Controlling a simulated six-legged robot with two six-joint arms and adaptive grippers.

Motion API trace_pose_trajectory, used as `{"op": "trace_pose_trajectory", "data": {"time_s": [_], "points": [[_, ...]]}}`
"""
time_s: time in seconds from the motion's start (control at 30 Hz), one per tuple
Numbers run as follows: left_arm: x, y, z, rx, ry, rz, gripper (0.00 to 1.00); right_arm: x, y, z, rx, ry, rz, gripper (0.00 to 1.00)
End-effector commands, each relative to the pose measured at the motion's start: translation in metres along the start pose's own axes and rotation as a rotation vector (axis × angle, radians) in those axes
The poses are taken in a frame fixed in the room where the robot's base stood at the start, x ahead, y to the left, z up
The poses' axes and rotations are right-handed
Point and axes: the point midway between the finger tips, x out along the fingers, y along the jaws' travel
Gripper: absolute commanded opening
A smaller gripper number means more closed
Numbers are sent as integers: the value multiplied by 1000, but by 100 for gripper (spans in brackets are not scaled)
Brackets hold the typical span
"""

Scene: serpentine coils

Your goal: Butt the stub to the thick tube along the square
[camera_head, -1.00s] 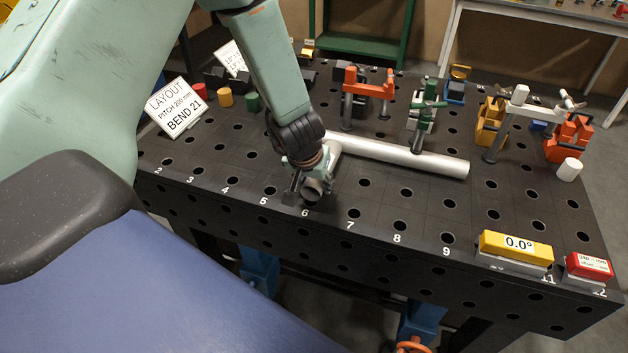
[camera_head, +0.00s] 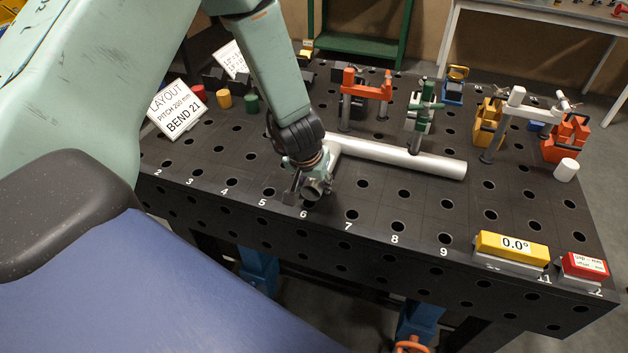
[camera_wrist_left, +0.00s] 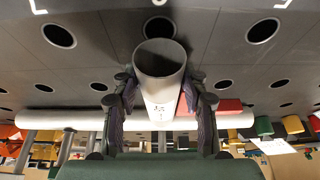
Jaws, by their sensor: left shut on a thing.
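The thick tube (camera_head: 420,162) is a long, pale metal tube lying on the dark perforated table. It also crosses the left wrist view (camera_wrist_left: 62,120). The stub (camera_wrist_left: 160,92) is a short, pale pipe with its open end towards the wrist camera. My left gripper (camera_head: 312,180) is shut on the stub, with a dark finger on each side of it. The stub points across the thick tube's line, and its far end appears close to the tube; I cannot tell whether they touch. I cannot pick out the square with certainty. My right gripper is not in view.
An orange clamp (camera_head: 366,86) and a green clamp (camera_head: 423,113) stand behind the tube. A white cylinder (camera_head: 566,170) is at the right. A yellow 0.0° gauge (camera_head: 513,248) and a red box (camera_head: 585,265) line the front edge. The table between tube and gauge is clear.

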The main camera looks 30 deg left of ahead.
Motion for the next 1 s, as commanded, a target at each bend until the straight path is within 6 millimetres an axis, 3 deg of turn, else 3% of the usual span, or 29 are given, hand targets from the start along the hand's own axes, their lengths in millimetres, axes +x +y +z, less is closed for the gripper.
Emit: {"op": "trace_pose_trajectory", "data": {"time_s": [0.2, 0.23, 0.5, 0.83, 1.0], "points": [[0, 0, -4, -2, 6, -2, 0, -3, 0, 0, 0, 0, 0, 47], [0, 0, -4, -2, 6, -2, 45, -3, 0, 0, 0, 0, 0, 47], [0, 0, -3, -1, 3, -1, 68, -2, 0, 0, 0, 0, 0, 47], [0, 0, -2, -1, 1, 0, 70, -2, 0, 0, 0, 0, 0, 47], [-14, 0, -3, -2, 3, 1, 70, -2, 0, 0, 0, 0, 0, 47]]}}
